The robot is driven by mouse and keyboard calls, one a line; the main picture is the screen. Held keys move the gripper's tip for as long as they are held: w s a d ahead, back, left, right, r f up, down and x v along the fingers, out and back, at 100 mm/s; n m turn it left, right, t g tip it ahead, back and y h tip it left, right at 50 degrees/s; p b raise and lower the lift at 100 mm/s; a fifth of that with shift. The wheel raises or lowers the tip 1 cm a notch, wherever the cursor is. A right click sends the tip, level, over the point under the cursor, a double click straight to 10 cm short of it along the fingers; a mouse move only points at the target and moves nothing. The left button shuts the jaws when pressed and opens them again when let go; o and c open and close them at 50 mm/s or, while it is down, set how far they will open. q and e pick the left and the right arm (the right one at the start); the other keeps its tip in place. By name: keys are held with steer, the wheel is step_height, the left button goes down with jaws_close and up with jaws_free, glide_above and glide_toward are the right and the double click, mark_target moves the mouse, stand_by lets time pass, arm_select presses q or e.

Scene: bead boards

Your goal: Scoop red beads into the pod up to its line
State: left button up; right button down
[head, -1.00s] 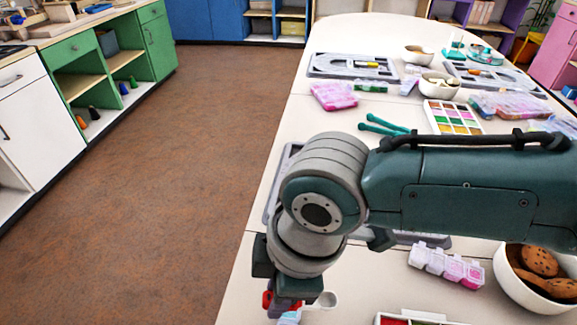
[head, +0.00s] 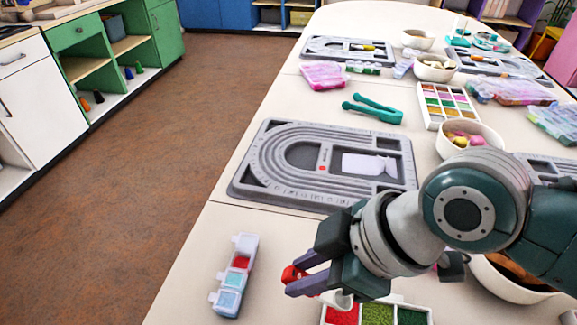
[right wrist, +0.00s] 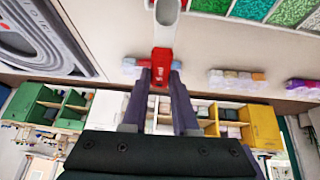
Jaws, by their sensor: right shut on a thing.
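My right gripper (head: 290,281) is shut on the red handle of a scoop (right wrist: 162,62). The scoop's pale bowl (head: 338,299) is over the edge of the bead tray (head: 431,322); whether it holds beads is unclear. The tray shows red beads (head: 342,315) and green beads (head: 378,314) at the bottom of the head view. A strip of small clear pods (head: 229,298) lies left of the gripper, apart from it. One pod holds red beads (head: 240,262), others pale blue; its line is too small to see. My left gripper is not in view.
A grey bead board (head: 250,190) lies behind the gripper. Green tweezers (head: 373,108), a bowl (head: 446,146) and a palette of bead compartments (head: 427,122) stand farther back. Another bowl (head: 500,285) is partly hidden by my arm. The table is bare around the pod strip.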

steer(key=shift+s+d+f+b, duration=0.1)
steer(key=shift+d+f+b, duration=0.15)
steer(key=shift+f+b, duration=0.3)
steer(key=shift+s+d+f+b, duration=0.1)
steer(key=shift+d+f+b, duration=0.05)
steer(key=shift+f+b, duration=0.35)
steer(key=shift+d+f+b, duration=0.15)
steer(key=shift+f+b, duration=0.1)
steer(key=shift+f, duration=0.3)
